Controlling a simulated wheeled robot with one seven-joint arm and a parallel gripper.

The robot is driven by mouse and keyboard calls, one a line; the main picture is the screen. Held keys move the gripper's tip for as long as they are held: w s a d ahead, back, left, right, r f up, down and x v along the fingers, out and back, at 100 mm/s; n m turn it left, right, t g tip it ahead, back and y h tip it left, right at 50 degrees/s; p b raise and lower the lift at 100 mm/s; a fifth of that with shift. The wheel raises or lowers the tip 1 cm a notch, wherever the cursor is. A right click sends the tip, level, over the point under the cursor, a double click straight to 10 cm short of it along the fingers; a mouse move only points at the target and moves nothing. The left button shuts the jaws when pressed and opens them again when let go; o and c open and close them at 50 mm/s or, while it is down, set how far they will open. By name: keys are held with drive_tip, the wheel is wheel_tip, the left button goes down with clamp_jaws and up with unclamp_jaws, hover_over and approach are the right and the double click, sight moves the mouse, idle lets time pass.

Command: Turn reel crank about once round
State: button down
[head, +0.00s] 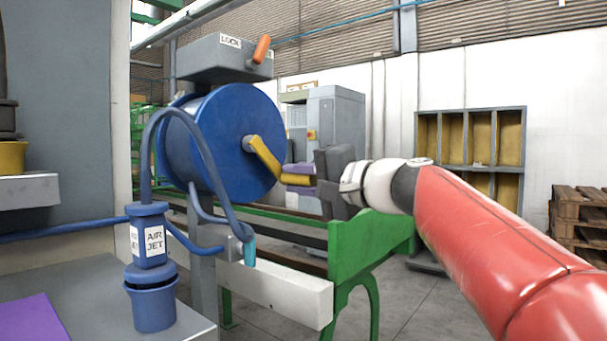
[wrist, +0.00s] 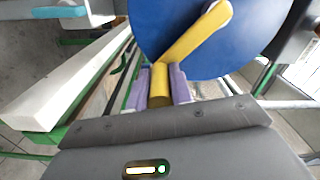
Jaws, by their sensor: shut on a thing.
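The blue reel (head: 225,145) hangs under a grey box in the head view, its round face turned toward my arm. The yellow crank (head: 264,157) runs from the reel's hub down and to the right, ending in a handle. My gripper (head: 298,179), with purple fingers, is shut on that handle. In the wrist view the crank arm (wrist: 196,34) comes down from the hub, and the yellow handle (wrist: 160,85) sits between the two purple fingers of my gripper (wrist: 159,88). The blue reel (wrist: 165,25) fills the top of that view. The handle's near end is hidden by my gripper.
The grey LOCK box (head: 222,58) with an orange lever (head: 262,49) is above the reel. A blue hose loops down beside the blue AIR JET unit (head: 148,237). A white beam (head: 275,290) and green frame (head: 350,250) stand below my gripper.

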drive_tip(key=s+f+m, duration=0.1)
drive_tip(key=m, duration=0.1)
drive_tip(key=a+f+m, duration=0.1)
drive_tip(key=shift+s+a+m, duration=0.2)
drive_tip(key=shift+s+m, duration=0.2)
drive_tip(key=s+m, duration=0.1)
drive_tip(key=m, duration=0.1)
drive_tip(key=s+a+m, duration=0.1)
drive_tip(key=shift+a+f+m, duration=0.3)
drive_tip(key=shift+f+m, duration=0.1)
drive_tip(key=shift+s+a+b, duration=0.3)
drive_tip(key=shift+s, duration=0.1)
drive_tip(key=shift+s+a, duration=0.1)
drive_tip(key=c, duration=1.3)
unclamp_jaws()
drive_tip(key=shift+o, duration=0.2)
drive_tip(key=shift+s, duration=0.1)
drive_tip(key=v, duration=0.7)
drive_tip(key=shift+s+d, duration=0.2)
drive_tip(key=shift+d, duration=0.15)
